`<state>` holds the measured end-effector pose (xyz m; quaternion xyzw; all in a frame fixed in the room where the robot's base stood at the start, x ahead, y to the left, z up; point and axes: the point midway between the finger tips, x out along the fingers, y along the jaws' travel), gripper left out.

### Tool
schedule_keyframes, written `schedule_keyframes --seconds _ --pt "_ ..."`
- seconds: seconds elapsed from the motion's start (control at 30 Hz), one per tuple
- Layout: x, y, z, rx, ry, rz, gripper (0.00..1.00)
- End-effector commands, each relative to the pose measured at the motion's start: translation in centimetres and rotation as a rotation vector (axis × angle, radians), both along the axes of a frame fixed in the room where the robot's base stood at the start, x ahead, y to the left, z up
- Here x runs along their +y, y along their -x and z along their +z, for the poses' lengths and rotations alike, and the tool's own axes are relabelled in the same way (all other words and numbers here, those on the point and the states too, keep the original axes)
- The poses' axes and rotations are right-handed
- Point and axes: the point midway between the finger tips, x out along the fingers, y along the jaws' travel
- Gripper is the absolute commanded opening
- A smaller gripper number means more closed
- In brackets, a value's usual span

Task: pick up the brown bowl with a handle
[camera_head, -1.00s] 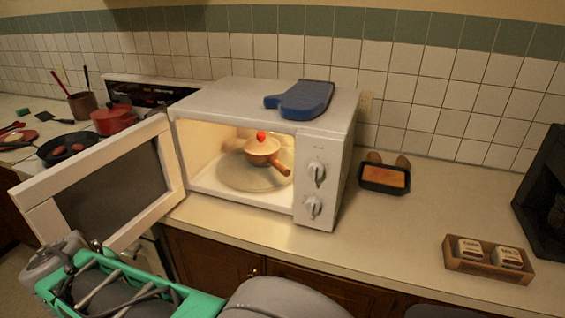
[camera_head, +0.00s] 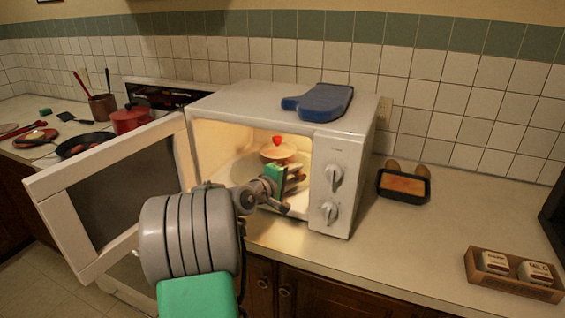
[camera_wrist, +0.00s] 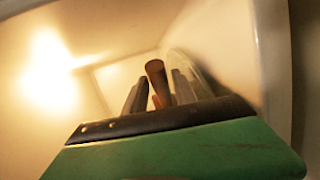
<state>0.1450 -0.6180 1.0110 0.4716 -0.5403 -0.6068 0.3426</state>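The brown bowl (camera_head: 275,153) sits inside the open microwave (camera_head: 345,150), on its turntable, with a red marker above it. My arm reaches past the open door into the microwave, and my gripper (camera_head: 296,178) is in front of the bowl, covering its handle and lower part in the head view. In the wrist view, the brown handle (camera_wrist: 155,72) points toward me between the two grey fingers of my gripper (camera_wrist: 158,88). The fingers stand apart on either side of it. I cannot tell whether they touch it.
The microwave door (camera_head: 115,195) stands open to the left. A black loaf pan (camera_head: 404,186) and a wooden box of jars (camera_head: 515,273) are on the counter to the right. Microwave walls enclose my gripper closely.

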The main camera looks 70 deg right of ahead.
Motion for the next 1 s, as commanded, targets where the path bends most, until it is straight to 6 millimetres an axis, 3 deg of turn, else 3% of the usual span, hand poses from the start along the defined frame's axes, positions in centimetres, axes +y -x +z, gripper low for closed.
schedule_keyframes --seconds 0.2,0.6,1.0 --pt "-0.17 0.03 -0.01 -0.001 0.001 0.001 0.33" --pt "-0.14 -0.01 -0.01 -0.001 0.001 0.002 0.00" --pt "-0.13 -0.05 -0.02 -0.001 0.001 0.002 0.00"
